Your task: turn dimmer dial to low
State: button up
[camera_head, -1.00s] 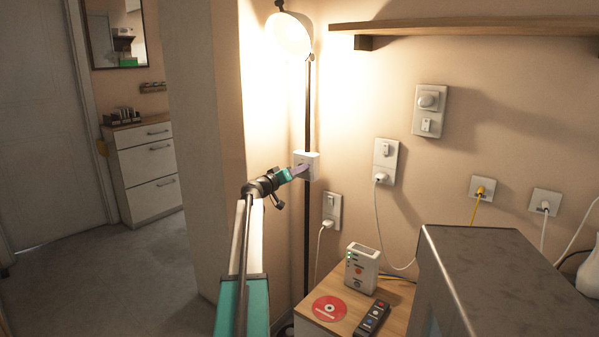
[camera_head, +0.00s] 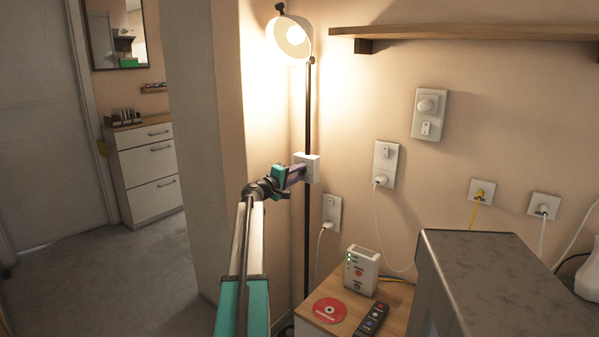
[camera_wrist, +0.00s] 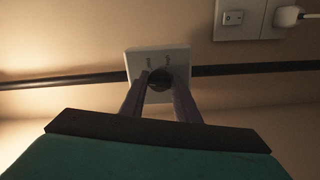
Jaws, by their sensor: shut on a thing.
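The dimmer is a small white box with a dark round dial, on the lamp's black pole. In the wrist view the dimmer box (camera_wrist: 176,58) is in the upper middle and its dial (camera_wrist: 159,77) sits between my fingers. My gripper (camera_wrist: 159,88) is shut on the dial, one finger on each side. In the head view my gripper (camera_head: 297,173) reaches the dimmer box (camera_head: 309,161) from the left and hides the dial. The lamp (camera_head: 292,40) above is lit. Small marks on the box face are too small to read.
A wooden shelf (camera_head: 460,31) runs along the wall at upper right. Wall switches (camera_head: 430,114) and plugs are to the right. A low wooden table (camera_head: 393,318) holds a white box (camera_head: 361,270), a red disc (camera_head: 329,310) and a remote (camera_head: 371,319). A large dark-topped block (camera_head: 490,262) stands at lower right.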

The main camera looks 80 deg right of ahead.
jog(key=shift+a+n+p, duration=0.1)
jog(key=shift+n+p, duration=0.35)
jog(key=shift+n, duration=0.75)
jog(key=shift+f, duration=0.1)
jog(key=o, duration=1)
jog(key=shift+o, duration=0.2)
jog(key=v, duration=1.3)
jog(key=shift+w+a, duration=0.2)
jog(key=shift+a, duration=0.1)
